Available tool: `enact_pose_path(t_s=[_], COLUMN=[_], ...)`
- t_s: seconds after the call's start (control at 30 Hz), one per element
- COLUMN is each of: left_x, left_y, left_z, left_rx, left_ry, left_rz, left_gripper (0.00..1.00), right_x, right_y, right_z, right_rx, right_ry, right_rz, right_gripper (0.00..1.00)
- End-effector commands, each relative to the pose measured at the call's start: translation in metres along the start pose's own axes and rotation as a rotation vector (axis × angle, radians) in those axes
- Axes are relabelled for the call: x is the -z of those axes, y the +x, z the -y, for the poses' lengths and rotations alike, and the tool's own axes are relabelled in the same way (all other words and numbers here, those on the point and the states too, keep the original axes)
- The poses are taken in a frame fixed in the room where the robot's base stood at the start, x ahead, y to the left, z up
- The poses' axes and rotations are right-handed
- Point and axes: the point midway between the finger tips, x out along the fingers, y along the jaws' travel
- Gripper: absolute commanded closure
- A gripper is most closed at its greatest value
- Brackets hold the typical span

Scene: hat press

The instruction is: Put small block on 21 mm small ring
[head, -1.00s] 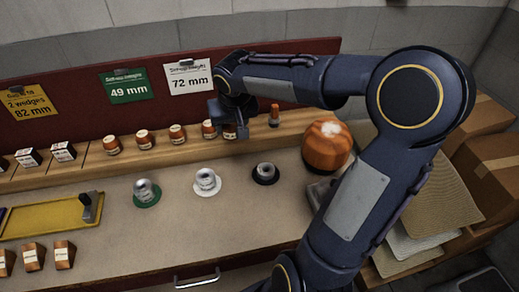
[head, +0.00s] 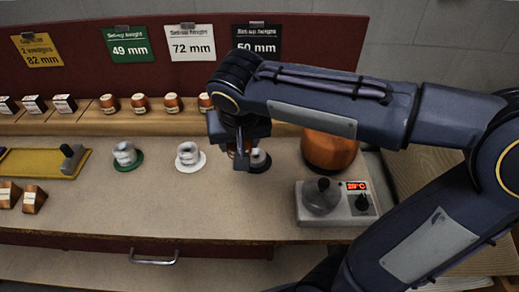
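My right gripper (head: 242,158) points down just left of a small silver piece (head: 260,158) standing on a black ring (head: 258,168) on the counter. A bit of copper-orange (head: 231,152) shows at its fingers, apparently a small block it grips; most of it is hidden. A silver piece on a green ring (head: 126,167) and another on a white ring (head: 191,167) stand farther left. Several small copper blocks (head: 140,103) with pale labels sit on the back shelf. No 21 mm label is readable. My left gripper is out of view.
A grey device (head: 335,212) with a red display and dark knobs stands right, before a large copper-orange dome (head: 328,150). A yellow tray (head: 40,170) and copper wedges (head: 33,198) lie left. Signs hang behind. The front middle counter is clear.

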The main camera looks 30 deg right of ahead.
Motion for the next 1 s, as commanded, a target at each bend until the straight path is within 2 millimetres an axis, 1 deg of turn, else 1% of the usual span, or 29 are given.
enact_pose_path(t_s=[0.03, 0.2, 0.3, 0.4, 0.5, 0.63, 0.7, 0.83, 0.9, 1.0], left_x=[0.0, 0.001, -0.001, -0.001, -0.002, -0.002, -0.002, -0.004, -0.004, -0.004], left_y=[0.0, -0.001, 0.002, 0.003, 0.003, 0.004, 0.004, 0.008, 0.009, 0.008], left_z=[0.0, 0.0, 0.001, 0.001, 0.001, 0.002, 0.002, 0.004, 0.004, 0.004], left_rx=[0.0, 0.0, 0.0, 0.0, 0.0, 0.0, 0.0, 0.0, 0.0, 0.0], left_ry=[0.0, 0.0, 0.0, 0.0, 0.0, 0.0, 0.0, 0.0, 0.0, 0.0], left_rz=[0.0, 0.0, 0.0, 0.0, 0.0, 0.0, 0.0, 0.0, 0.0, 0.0], left_gripper=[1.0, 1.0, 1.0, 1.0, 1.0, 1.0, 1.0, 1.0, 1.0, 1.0], right_x=[0.008, 0.034, 0.037, 0.042, 0.044, 0.046, 0.048, 0.039, 0.037, 0.036], right_y=[0.01, 0.042, 0.067, 0.084, 0.094, 0.102, 0.112, 0.131, 0.136, 0.137], right_z=[-0.008, -0.03, -0.037, -0.043, -0.046, -0.049, -0.053, -0.052, -0.051, -0.051], right_rx=[-0.004, -0.005, -0.004, -0.002, -0.002, -0.001, -0.002, -0.002, 0.0, 0.0], right_ry=[0.006, 0.004, 0.002, -0.001, -0.001, -0.001, 0.0, -0.003, -0.003, -0.002], right_rz=[0.003, 0.003, 0.004, 0.002, 0.001, 0.0, 0.002, 0.002, 0.0, -0.001], right_gripper=[0.74, 0.74, 0.74, 0.74, 0.74, 0.74, 0.74, 0.74, 0.74, 0.74])
